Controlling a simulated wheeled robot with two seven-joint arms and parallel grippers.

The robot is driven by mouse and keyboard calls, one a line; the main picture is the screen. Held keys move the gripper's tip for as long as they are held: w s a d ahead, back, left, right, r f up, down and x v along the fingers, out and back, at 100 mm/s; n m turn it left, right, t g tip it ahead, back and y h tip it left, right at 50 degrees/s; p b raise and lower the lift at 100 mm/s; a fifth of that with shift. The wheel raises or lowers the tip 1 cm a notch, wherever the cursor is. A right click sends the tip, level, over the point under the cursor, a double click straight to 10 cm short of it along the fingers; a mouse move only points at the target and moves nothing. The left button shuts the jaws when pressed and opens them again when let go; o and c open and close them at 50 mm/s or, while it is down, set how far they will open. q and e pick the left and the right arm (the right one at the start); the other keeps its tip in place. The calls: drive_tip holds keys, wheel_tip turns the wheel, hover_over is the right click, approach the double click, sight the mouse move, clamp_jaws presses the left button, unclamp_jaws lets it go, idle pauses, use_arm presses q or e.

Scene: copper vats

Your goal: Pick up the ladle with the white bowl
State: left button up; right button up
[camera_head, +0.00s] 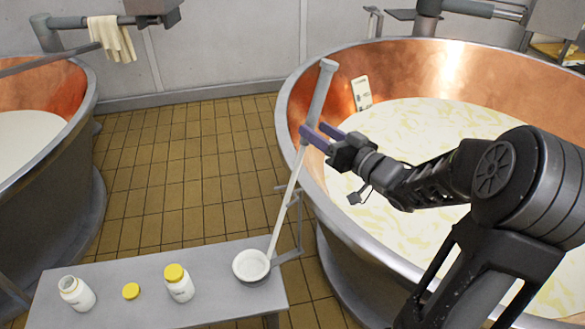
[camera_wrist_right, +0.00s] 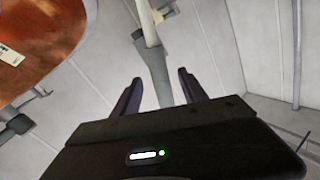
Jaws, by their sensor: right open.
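The ladle has a white bowl (camera_head: 251,265) resting on the right end of the grey bench. Its long handle (camera_head: 287,205) slants up and right to a wider grey end (camera_head: 321,88) by the rim of the right vat. My right gripper (camera_head: 317,137) reaches in from the right at the lower part of that grey end. It is open. In the right wrist view, the grey end of the handle (camera_wrist_right: 156,62) runs between the two spread fingers of my gripper (camera_wrist_right: 160,82). Whether either finger touches it cannot be told. My left gripper is out of view.
The grey bench (camera_head: 215,285) also holds an open white jar (camera_head: 77,295), a loose yellow lid (camera_head: 131,291) and a yellow-lidded jar (camera_head: 179,286). A large copper vat (camera_head: 440,75) lies under my right arm, another (camera_head: 75,120) at left. Tiled floor (camera_head: 180,180) is clear between them.

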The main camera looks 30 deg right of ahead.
drive_tip(key=shift+w+a, duration=0.1)
drive_tip(key=shift+w, duration=0.45)
drive_tip(key=shift+w+r, duration=0.1)
drive_tip(key=shift+w, duration=0.2)
drive_tip(key=w, duration=0.1)
drive_tip(key=w+p, duration=0.1)
drive_tip(key=w, duration=0.2)
drive_tip(key=shift+w+a+p, duration=0.25)
drive_tip(key=shift+a+p, duration=0.05)
drive_tip(key=shift+a, duration=0.05)
drive_tip(key=shift+c, duration=0.2)
clamp_jaws()
idle(0.9)
